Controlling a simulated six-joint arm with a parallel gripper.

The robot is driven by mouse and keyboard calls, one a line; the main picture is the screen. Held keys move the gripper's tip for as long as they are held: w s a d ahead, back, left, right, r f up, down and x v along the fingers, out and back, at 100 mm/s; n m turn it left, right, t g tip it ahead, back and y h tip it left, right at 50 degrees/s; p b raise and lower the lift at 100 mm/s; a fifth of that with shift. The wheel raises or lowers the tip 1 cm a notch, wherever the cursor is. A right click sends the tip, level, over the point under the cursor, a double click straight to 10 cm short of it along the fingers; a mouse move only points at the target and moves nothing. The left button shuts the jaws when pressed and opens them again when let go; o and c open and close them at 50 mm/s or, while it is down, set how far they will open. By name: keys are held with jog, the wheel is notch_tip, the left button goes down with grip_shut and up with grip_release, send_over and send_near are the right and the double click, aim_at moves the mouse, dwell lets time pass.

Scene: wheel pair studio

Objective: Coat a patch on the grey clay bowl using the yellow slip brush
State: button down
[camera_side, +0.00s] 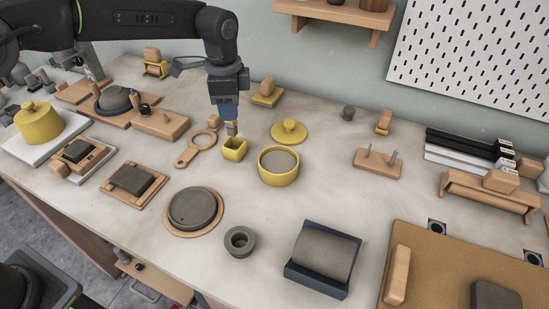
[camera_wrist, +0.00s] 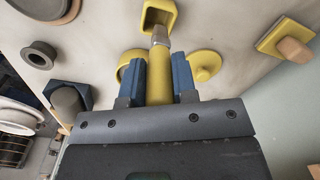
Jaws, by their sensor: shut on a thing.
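My gripper (camera_side: 229,117) points down, shut on the yellow slip brush (camera_wrist: 160,76), whose yellow handle sits between the blue fingers in the wrist view. Its metal collar (camera_side: 232,128) shows below the fingers in the side view. The brush tip is at the mouth of a small square yellow cup (camera_side: 235,149); how deep it sits is hidden. The cup also shows in the wrist view (camera_wrist: 160,10). A dark grey rounded clay piece (camera_side: 114,97), like a bowl, sits on a wooden board at the back left. A small flanged grey piece (camera_side: 240,241) stands in front; I cannot tell which is the bowl.
A round yellow pot (camera_side: 279,168) and a yellow lid (camera_side: 289,131) stand close right of the cup. A wooden ring tool (camera_side: 198,147) lies left. A grey disc on a round bat (camera_side: 193,211) and a dark cradle (camera_side: 322,256) are in front.

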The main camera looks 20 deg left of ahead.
jog(key=s+d+r+t+h, duration=0.2)
jog(key=d+r+h, duration=0.2)
jog(key=d, duration=0.6)
jog(key=shift+s+f, duration=0.1)
jog(key=shift+f, duration=2.95)
jog(key=shift+f, duration=0.55)
notch_tip(320, 180, up, 7)
jog(key=shift+a, duration=0.1)
dwell(0.4)
